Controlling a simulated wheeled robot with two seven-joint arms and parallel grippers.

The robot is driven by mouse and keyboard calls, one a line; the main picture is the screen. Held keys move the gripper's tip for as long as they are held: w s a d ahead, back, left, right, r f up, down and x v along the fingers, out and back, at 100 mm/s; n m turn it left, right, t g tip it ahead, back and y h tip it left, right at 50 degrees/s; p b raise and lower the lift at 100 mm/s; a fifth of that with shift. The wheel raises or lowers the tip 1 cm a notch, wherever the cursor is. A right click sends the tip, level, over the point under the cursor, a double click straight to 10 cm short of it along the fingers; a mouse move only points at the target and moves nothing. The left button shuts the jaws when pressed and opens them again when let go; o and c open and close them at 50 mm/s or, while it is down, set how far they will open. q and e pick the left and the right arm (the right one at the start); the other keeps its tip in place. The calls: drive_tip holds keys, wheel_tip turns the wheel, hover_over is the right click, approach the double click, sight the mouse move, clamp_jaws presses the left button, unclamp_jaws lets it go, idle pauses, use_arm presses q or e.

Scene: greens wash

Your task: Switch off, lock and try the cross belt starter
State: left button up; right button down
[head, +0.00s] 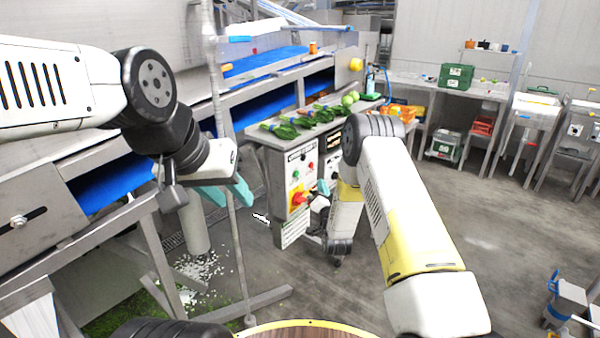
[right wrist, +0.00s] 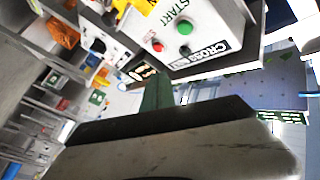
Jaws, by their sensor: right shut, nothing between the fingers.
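The starter cabinet (head: 277,165) stands mid-picture, with a green button (head: 295,174), a red button (head: 310,165) and a red rotary handle on a yellow plate (head: 299,198) on its front. In the right wrist view the panel shows START, a green button (right wrist: 183,28), a red button (right wrist: 157,46) and a label (right wrist: 208,50) reading CROSS, partly cut off. The handle's position is too small to read. My right gripper (head: 321,190) is shut and empty, close to the right of the handle; contact cannot be told. My left gripper (head: 226,194) is open and empty, left of the cabinet. No padlock can be made out.
A thin upright post (head: 232,150) stands beside my left gripper. A conveyor with a blue belt (head: 262,62) runs behind.

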drive_tip(key=w+a, duration=0.4)
drive_tip(key=a, duration=0.2)
drive_tip(key=shift+w, duration=0.25)
drive_tip(key=shift+a, duration=0.15)
idle(1.8)
drive_tip(key=shift+w+a, duration=0.25)
drive_tip(key=shift+a, duration=0.05)
drive_tip(key=shift+w+a, duration=0.25)
drive_tip(key=shift+a, duration=0.1)
idle(0.9)
drive_tip(key=shift+s+d, duration=0.5)
drive_tip(key=shift+d, duration=0.2)
drive_tip(key=shift+s+d, duration=0.75)
drive_tip(key=shift+d, duration=0.25)
drive_tip(key=shift+s+d, duration=0.75)
drive_tip(key=shift+d, duration=0.25)
